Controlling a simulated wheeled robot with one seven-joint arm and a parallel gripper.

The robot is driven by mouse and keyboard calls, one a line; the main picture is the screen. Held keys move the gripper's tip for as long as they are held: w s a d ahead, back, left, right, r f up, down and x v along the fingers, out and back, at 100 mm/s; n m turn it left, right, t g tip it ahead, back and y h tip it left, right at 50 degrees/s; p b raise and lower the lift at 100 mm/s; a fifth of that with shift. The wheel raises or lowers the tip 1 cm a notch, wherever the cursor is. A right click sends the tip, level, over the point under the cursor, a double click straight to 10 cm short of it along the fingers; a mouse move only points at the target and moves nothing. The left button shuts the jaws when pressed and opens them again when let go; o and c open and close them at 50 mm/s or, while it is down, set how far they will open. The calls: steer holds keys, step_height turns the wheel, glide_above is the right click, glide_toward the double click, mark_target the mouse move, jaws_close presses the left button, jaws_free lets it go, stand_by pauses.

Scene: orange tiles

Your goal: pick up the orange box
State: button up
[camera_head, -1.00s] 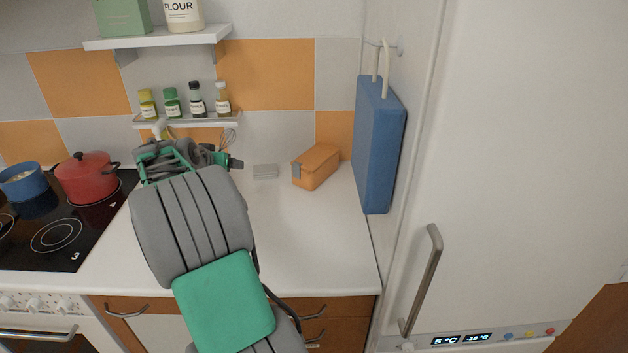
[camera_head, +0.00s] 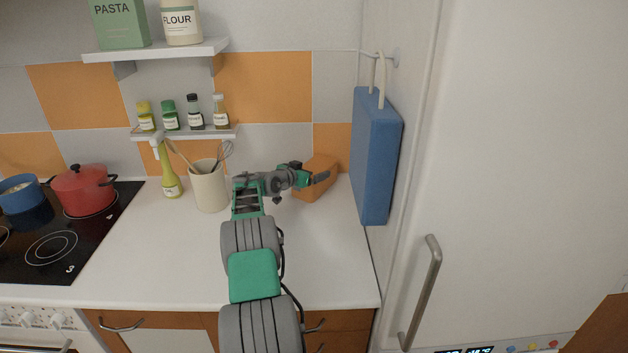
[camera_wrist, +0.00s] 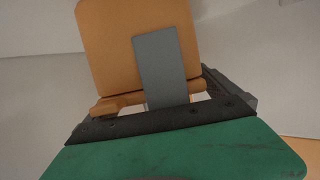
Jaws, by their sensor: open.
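The orange box (camera_head: 322,161) stands on the white counter near the blue board, partly hidden behind my gripper. My gripper (camera_head: 310,174) is open in front of the near end of the box, with nothing held. In the wrist view, the orange box (camera_wrist: 112,45) fills the upper middle, with its grey clasp facing the camera. The dark and green edge of my gripper (camera_wrist: 155,118) crosses below and hides the lower part of the box. I cannot tell whether the gripper touches the box.
A blue board (camera_head: 375,155) hangs on the right wall close to the box. A cream utensil crock (camera_head: 208,188) and a green bottle (camera_head: 168,172) stand to the left. A spice shelf (camera_head: 185,132) is above. The counter front (camera_head: 160,260) is clear.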

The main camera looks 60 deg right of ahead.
steer(key=shift+c, duration=0.4)
steer(key=shift+w+r, duration=0.1)
steer(key=c, duration=1.8)
steer(key=shift+r, duration=0.15)
steer(key=shift+c, duration=0.3)
